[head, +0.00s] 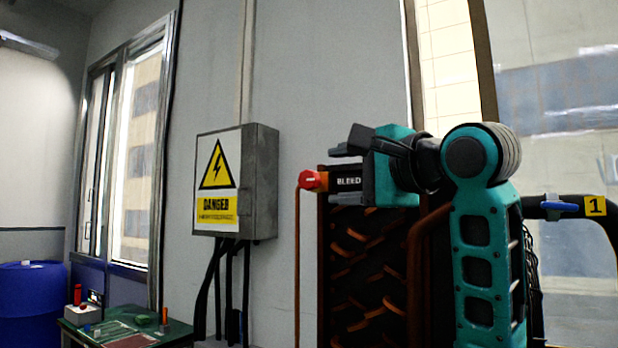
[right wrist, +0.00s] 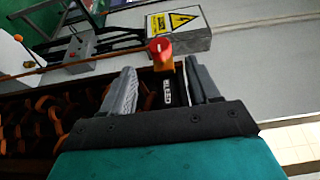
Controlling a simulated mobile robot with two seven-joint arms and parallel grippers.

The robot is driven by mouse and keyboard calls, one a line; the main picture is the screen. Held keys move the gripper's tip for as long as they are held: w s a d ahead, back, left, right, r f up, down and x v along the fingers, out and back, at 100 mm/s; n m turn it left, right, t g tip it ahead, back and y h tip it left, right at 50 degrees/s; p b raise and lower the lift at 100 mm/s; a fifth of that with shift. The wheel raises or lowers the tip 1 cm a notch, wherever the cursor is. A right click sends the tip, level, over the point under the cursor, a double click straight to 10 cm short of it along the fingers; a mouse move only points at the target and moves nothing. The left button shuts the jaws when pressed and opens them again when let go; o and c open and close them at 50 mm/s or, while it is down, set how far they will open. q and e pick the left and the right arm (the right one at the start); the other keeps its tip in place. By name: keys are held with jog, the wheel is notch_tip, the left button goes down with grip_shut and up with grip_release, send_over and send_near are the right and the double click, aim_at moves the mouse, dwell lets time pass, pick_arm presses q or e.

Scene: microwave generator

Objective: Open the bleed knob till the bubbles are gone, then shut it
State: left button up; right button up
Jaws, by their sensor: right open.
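The red bleed knob (head: 313,180) sits at the end of a short fitting beside a black BLEED label (head: 348,182), at the top of the coil unit. My right gripper (head: 340,160) is open around the label area, with its fingers pointing left toward the knob. In the right wrist view, the red knob (right wrist: 159,48) lies just beyond and between the two open fingers (right wrist: 160,82), and neither finger visibly touches it. A thin reddish pipe (head: 297,265) runs down from the knob. No bubbles can be made out. My left gripper is not in view.
Orange coils (head: 360,245) fill the dark unit below the knob. A grey danger box (head: 258,180) with cables hangs on the wall to the left. A green table (head: 175,335) and blue barrel (head: 30,300) stand at lower left. A blue-handled valve (head: 560,206) is at right.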

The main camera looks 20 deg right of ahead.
aim_at(314, 173)
jog(key=p+x, duration=0.1)
jog(key=x, duration=0.8)
jog(key=shift+p, duration=0.3)
jog(key=shift+c, duration=0.4)
jog(key=c, duration=0.9)
jog(key=n+g+h, duration=0.1)
jog(key=g, duration=0.2)
jog(key=shift+g+h, duration=0.3)
jog(key=shift+n+g+h, duration=0.6)
jog(key=shift+g, duration=0.6)
